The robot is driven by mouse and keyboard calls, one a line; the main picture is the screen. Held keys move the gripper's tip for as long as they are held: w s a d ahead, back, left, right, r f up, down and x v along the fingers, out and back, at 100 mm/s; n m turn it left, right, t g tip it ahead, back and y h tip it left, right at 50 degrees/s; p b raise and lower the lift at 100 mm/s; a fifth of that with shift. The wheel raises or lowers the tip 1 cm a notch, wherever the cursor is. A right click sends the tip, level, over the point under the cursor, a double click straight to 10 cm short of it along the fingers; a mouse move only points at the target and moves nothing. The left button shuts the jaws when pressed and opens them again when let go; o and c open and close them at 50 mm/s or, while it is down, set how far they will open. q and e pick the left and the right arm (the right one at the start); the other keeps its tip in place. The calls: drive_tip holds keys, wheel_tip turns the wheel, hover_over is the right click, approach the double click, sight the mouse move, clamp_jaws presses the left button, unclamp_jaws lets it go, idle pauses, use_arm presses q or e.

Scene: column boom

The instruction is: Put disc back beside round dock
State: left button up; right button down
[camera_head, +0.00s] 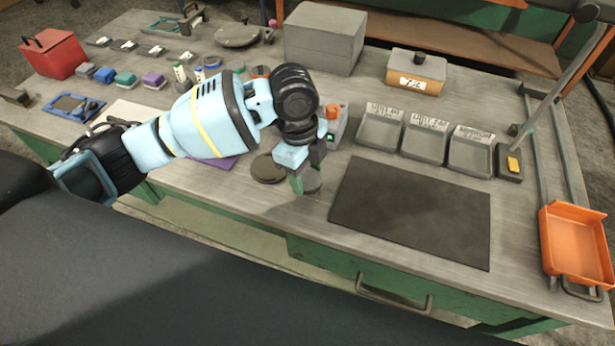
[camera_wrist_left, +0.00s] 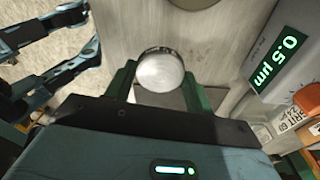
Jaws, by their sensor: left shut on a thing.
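My left gripper (camera_head: 305,184) is shut on a small round grey metal disc (camera_head: 312,181), low over the front part of the workbench. In the left wrist view the disc (camera_wrist_left: 160,70) shows its bright round face between the two green fingers. I cannot tell whether the disc touches the bench. A dark, flat round piece (camera_head: 267,168), which looks like the round dock, lies on the bench just left of the gripper. My right gripper is not in view.
A dark mat (camera_head: 412,212) lies right of the gripper. Behind the gripper stands a gauge with a lit display (camera_wrist_left: 278,59). Grey labelled trays (camera_head: 424,141) stand behind the mat. An orange bin (camera_head: 576,243) is at the far right. The bench's front edge is close.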

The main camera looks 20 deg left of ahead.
sight(306, 174)
use_arm(q)
drive_tip(key=shift+w+r, duration=0.1)
drive_tip(key=shift+w, duration=0.35)
drive_tip(key=shift+a+f, duration=0.1)
drive_tip(key=shift+f, duration=1.7)
drive_tip(key=shift+f, duration=0.15)
drive_tip(key=o, duration=1.3)
drive_tip(key=shift+o, duration=0.2)
drive_tip(key=r, duration=0.7)
drive_tip(key=a+r, duration=0.1)
drive_tip(key=r, duration=0.3)
drive_tip(key=shift+w+a+p, duration=0.1)
drive_tip(key=shift+p, duration=0.25)
drive_tip(key=shift+r, duration=0.6)
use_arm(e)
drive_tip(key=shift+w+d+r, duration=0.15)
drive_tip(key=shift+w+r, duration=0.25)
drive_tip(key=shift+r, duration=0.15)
use_arm(q)
drive_tip(key=shift+f, duration=0.1)
